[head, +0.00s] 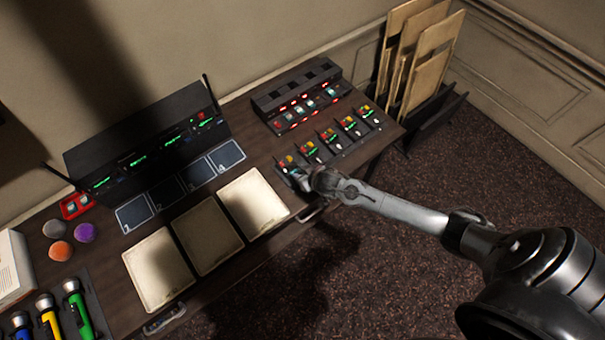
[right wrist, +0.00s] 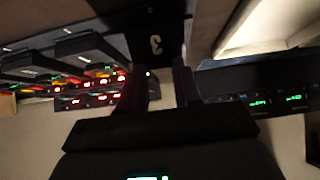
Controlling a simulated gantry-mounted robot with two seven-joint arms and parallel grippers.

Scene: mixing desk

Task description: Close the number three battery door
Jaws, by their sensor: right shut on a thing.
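My right gripper (head: 304,180) is at the near left end of a row of small black packs with coloured lights. In the right wrist view its two fingers (right wrist: 160,82) are on either side of a dark panel marked with a white 3, the number three battery door (right wrist: 155,44). The gripper is shut on it. The fingers and hand hide much of that pack (head: 284,164) in the head view, so the door's exact angle cannot be told. My left gripper is not in view.
Other packs (head: 329,139) stand in the row to the right, close beside my gripper. A black charger (head: 300,97) with red lights stands behind them. Cream sheets (head: 207,236) lie to the left. The desk's front edge is just below my gripper. Wooden boards (head: 425,55) stand at the right.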

